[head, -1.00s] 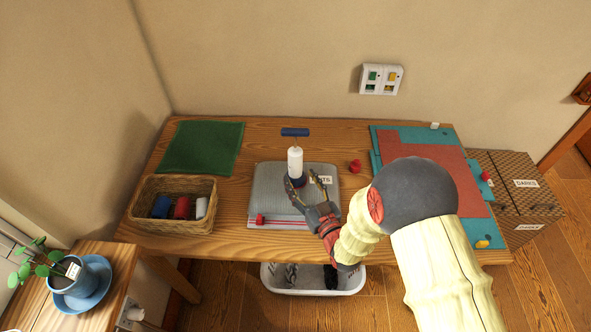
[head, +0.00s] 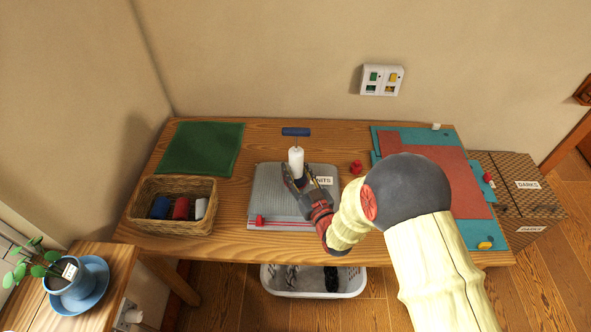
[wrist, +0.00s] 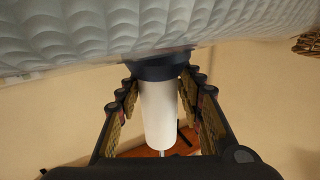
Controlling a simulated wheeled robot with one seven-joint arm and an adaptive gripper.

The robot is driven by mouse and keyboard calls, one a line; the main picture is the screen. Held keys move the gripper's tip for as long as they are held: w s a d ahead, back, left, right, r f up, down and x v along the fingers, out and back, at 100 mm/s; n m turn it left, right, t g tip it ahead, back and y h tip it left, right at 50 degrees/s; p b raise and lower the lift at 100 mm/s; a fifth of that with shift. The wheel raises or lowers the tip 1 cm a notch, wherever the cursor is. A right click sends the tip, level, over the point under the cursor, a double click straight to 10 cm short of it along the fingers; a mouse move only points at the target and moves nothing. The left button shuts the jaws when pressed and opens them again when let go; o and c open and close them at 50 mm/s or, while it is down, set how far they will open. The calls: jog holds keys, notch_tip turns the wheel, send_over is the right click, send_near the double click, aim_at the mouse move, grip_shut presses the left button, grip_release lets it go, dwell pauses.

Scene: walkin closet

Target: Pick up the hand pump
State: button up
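The hand pump (head: 296,160) stands upright on the grey quilted bag (head: 268,188), with its blue T-handle up and a dark base. In the wrist view the white barrel of the hand pump (wrist: 159,115) lies between the two fingers. My gripper (head: 297,171) is open around the lower part of the pump. In the wrist view my gripper (wrist: 162,82) shows gaps between its finger pads and the barrel on both sides. The fingertips are close to the dark base; whether they touch it I cannot tell.
A wicker basket (head: 172,226) with rolled items and a green cloth (head: 201,149) are at the left. A small red object (head: 356,167) lies right of the bag. Red and teal mats (head: 404,138) cover the table's right end. A white laundry basket (head: 314,291) is below.

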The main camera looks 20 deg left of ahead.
grip_shut()
jog(key=shift+r, duration=0.2)
dwell(0.4)
